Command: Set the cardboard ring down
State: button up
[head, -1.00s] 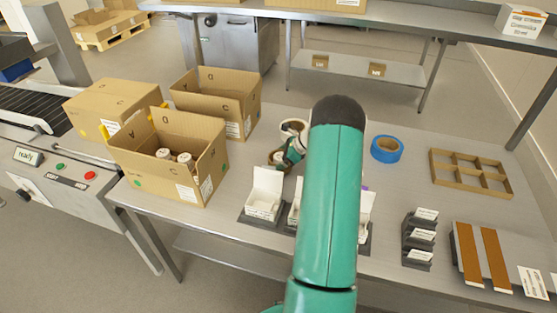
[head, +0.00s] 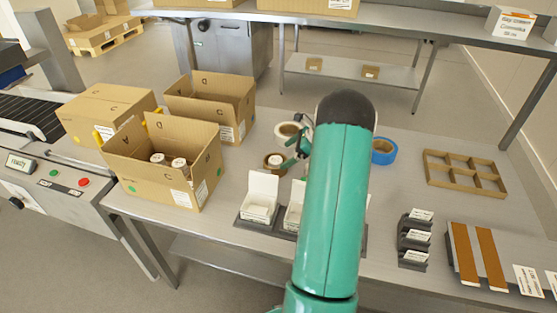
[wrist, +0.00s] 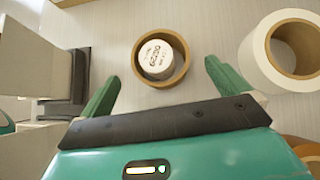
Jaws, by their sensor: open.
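The cardboard ring (head: 275,171) is a brown, open band resting on the table. In the wrist view the ring (wrist: 184,68) stands around a white round piece (wrist: 158,60) with printed text, with a gap on part of its edge. My gripper (head: 299,152) is just to the right of the ring in the head view. In the wrist view my gripper (wrist: 161,72) is open, its two green fingers apart on either side of the ring and not seen touching it. Part of my gripper is hidden behind my arm in the head view.
A white tape roll (head: 280,132) stands close behind the ring; it also shows in the wrist view (wrist: 256,58). A blue tape roll (head: 388,151) and a cardboard divider (head: 428,168) lie right. An open carton (head: 150,180) stands left. White boxes (head: 258,211) are in front.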

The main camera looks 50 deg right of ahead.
jog(key=shift+v, duration=1.8)
jog(key=a+r+n+g+h, duration=0.1)
jog(key=a+r+n, duration=0.45)
jog(key=a, duration=0.45)
jog(key=a+r+n+g, duration=0.2)
jog(key=a+r+n, duration=0.3)
jog(key=a, duration=0.5)
jog(key=a+r+n+g+h, duration=0.1)
jog(key=a+r+n, duration=0.2)
jog(key=a+r, duration=0.5)
jog(key=s+a+r+n+t+h, duration=0.2)
jog(key=s+a+n+h, duration=0.1)
jog(key=s+a+n, duration=1.2)
jog(key=s+a, duration=0.1)
jog(key=a, duration=0.3)
jog(key=shift+a+r, duration=0.3)
jog(key=shift+a, duration=0.05)
jog(key=shift+n, duration=0.25)
jog(key=shift+c, duration=0.2)
